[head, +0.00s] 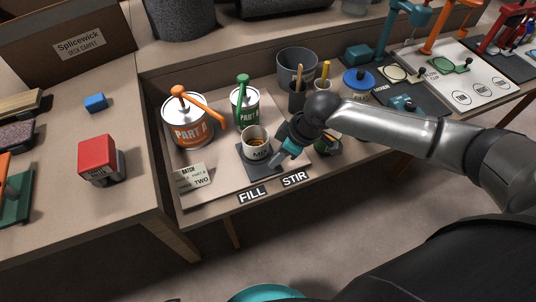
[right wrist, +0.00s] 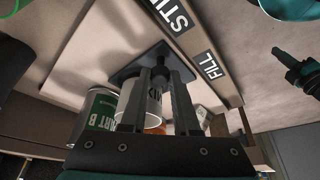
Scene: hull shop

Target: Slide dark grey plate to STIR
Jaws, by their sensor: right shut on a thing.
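The dark grey plate (head: 258,174) lies flat on the bench, behind the FILL label (head: 252,194) and left of the STIR label (head: 296,179). A white MIX cup (head: 256,155) stands on it. My right gripper (head: 280,157) is at the plate's right side. In the right wrist view its fingers (right wrist: 165,75) are shut on a dark knob (right wrist: 187,72) on the plate (right wrist: 126,72), with the cup (right wrist: 133,100) beyond. A dark and teal shape (right wrist: 300,72) at that view's right edge looks like my left gripper; its jaws are unclear.
An orange PART A can (head: 188,130) and a green PART B can (head: 239,108) stand behind and left of the cup. A BATCH card (head: 191,178) is at front left. A grey bucket (head: 297,63) and a dark tool cup (head: 298,97) stand behind my right gripper.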

